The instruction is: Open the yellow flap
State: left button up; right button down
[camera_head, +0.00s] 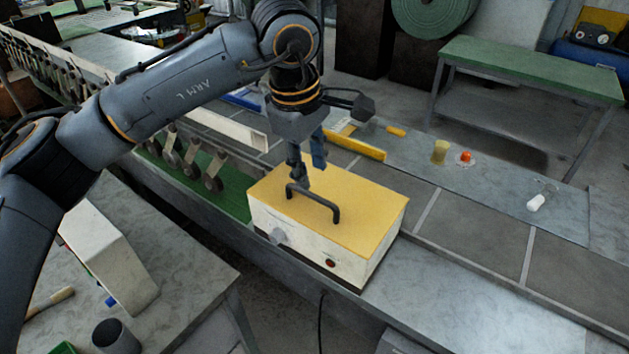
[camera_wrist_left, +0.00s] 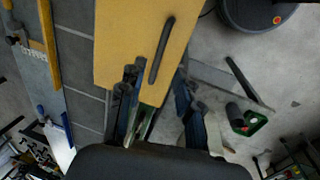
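The yellow flap (camera_head: 345,193) is the flat lid of a white box (camera_head: 320,245) on the bench and lies closed. A dark bar handle (camera_head: 318,203) stands on it. A knob (camera_head: 278,237) and a red button (camera_head: 330,263) are on the box's front. My left gripper (camera_head: 300,180) points down at the handle's far left end. In the left wrist view its fingers (camera_wrist_left: 157,92) are apart, with the near end of the handle (camera_wrist_left: 161,48) in line with the gap. I cannot tell whether they touch it. My right gripper is not in view.
Behind the box, a yellow bar (camera_head: 355,146), a yellow cup (camera_head: 440,151), an orange item (camera_head: 466,156) and a white item (camera_head: 537,202) lie on the bench. A side table (camera_head: 180,250) stands at the lower left. The bench right of the box is clear.

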aim_at(316, 196)
pick_arm(q)
jog(key=f, duration=0.1)
jog(key=f+p, duration=0.1)
jog(key=f, duration=0.2)
jog(key=shift+w+d+f, duration=0.25)
jog(key=shift+w+d, duration=0.05)
jog(key=shift+w, duration=0.05)
jog(key=shift+w+d+f+p, duration=0.15)
jog(key=shift+f+p, duration=0.15)
jog(key=shift+f, duration=0.55)
jog(key=shift+c, duration=0.2)
grip_shut()
